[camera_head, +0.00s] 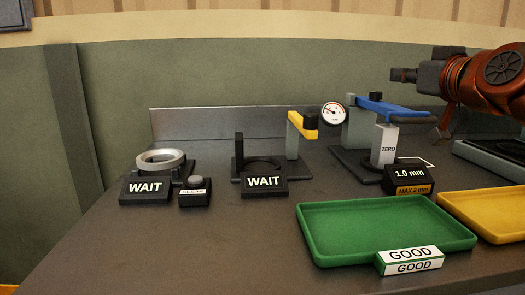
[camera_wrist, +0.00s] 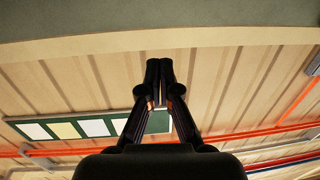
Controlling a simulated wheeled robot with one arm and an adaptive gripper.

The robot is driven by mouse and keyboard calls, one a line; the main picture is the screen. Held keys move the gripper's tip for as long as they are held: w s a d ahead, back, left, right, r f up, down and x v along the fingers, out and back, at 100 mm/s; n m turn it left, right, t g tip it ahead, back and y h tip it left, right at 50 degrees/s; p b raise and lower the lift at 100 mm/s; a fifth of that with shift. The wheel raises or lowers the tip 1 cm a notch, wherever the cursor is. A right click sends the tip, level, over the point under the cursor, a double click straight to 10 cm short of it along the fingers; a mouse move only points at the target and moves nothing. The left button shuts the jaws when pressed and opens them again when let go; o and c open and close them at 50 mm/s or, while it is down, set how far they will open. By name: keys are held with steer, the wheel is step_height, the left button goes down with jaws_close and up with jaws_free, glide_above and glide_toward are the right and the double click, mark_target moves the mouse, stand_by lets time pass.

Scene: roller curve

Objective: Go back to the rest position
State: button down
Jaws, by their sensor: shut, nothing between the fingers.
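My gripper (camera_wrist: 160,75) points at the wall in the wrist view, its two dark fingers together with nothing between them. In the head view my orange arm comes in from the right edge, and my gripper (camera_head: 404,75) is raised above the table near the blue-armed gauge. It is apart from everything on the table.
A metal ring (camera_head: 160,160) sits on the left fixture. A yellow-armed station (camera_head: 303,125) and a blue-armed gauge (camera_head: 392,106) stand along the back. An empty green GOOD tray (camera_head: 310,240) and a yellow tray (camera_head: 460,207) lie in front. The table's left front is clear.

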steer(key=s+a+f+n+g+p, duration=0.1)
steer(key=s+a+f+g+p, duration=0.1)
steer(key=a+f+g+p, duration=0.5)
steer(key=s+a+f+g+p, duration=0.1)
steer(key=s+f+g+p, duration=0.1)
steer(key=s+p, duration=0.3)
steer(key=s+a+f+g+h+p, duration=0.1)
steer(key=s+a+f+g+p, duration=0.1)
steer(key=s+p, duration=0.3)
steer(key=s+a+f+m+g+p, duration=0.1)
steer(key=s+a+f+g+p, duration=0.1)
steer(key=s+p, duration=0.4)
steer(key=shift+s+a+f+g, duration=0.15)
steer(key=shift+s+f+g, duration=0.15)
steer(key=shift+f, duration=0.3)
steer(key=shift+s+a+f+g, duration=0.1)
steer(key=shift+s+f+g, duration=0.2)
steer(key=shift+f, duration=0.25)
steer(key=s+d+m+g+h+p, duration=0.1)
steer(key=s+g+p, duration=0.4)
steer(key=s, duration=0.8)
steer(key=shift+s+d+f+m+h+p, duration=0.3)
steer(key=shift+d+f+m+h+p, duration=0.15)
steer(key=shift+d+p, duration=0.45)
steer(key=shift+a+r, duration=0.1)
